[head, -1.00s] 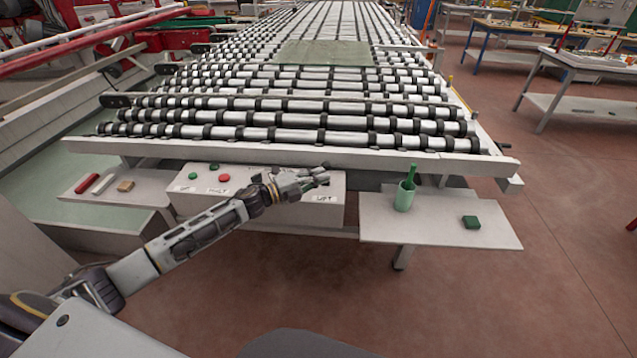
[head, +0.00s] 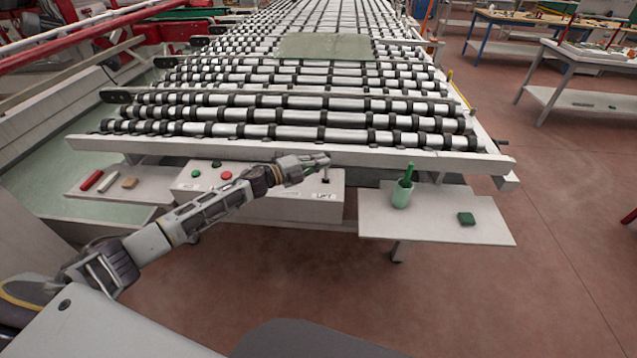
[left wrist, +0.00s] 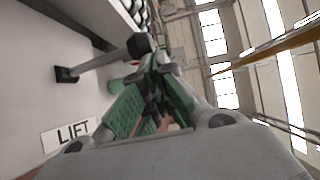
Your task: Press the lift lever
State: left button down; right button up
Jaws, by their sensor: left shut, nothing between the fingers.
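The lift lever (left wrist: 102,60) shows in the left wrist view as a grey shaft with a black knob, rising from a dark slot in the pale control box. A "LIFT" label (left wrist: 70,133) is beside it. In the head view the lever (head: 326,180) is a small dark stub at the right end of the control box (head: 275,208), its top hidden by my gripper. My left gripper (head: 324,160) is shut and empty, over the lever. In the left wrist view its green-padded fingers (left wrist: 152,95) are close beside the knob; I cannot tell whether they touch. My right gripper is not in view.
Green and red buttons (head: 226,175) sit left on the box. A roller table (head: 290,115) carrying a glass sheet (head: 325,46) lies behind. A left shelf (head: 110,200) holds small blocks.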

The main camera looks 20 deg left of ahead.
pick_arm(q)
jog(key=w, duration=0.3)
jog(key=w+a, duration=0.1)
jog(key=shift+w+r, duration=0.25)
jog(key=shift+w, duration=0.15)
jog(key=shift+w+a, duration=0.1)
jog(key=shift+w, duration=0.2)
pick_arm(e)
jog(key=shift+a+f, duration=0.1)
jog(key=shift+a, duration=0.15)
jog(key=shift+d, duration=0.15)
pick_arm(q)
jog(key=shift+r, duration=0.1)
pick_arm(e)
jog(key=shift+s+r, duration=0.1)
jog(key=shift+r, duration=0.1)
